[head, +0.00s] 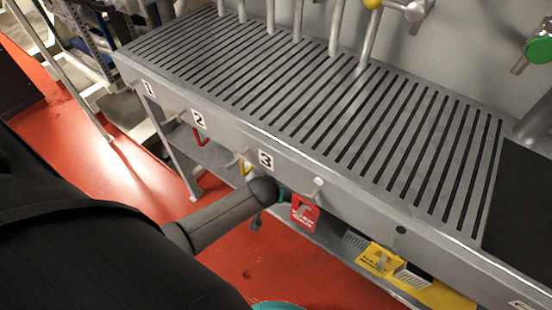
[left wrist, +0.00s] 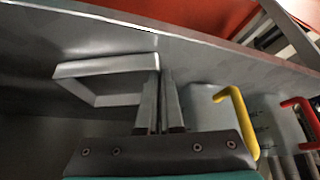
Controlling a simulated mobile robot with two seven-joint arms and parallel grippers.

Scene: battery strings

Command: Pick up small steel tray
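A small grey steel piece, shaped like an open bent frame (left wrist: 95,70), shows in the left wrist view against a grey panel. I take it for the small steel tray, though its full shape is not clear. My left gripper (left wrist: 160,100) is right at its right end, with two fingers close together and a narrow gap between them. Whether the fingers pinch the steel piece or only stand beside it is unclear. In the head view my dark left arm covers the lower left, and its gripper is mostly hidden under the bench edge. My right gripper is not in view.
A slotted steel bench (head: 330,120) fills the head view, numbered 1 to 3 on its front. A yellow handle (left wrist: 236,115) and a red handle (left wrist: 302,118) lie right of my fingers. A red tag (head: 305,213) and yellow box (head: 382,260) are below the bench edge.

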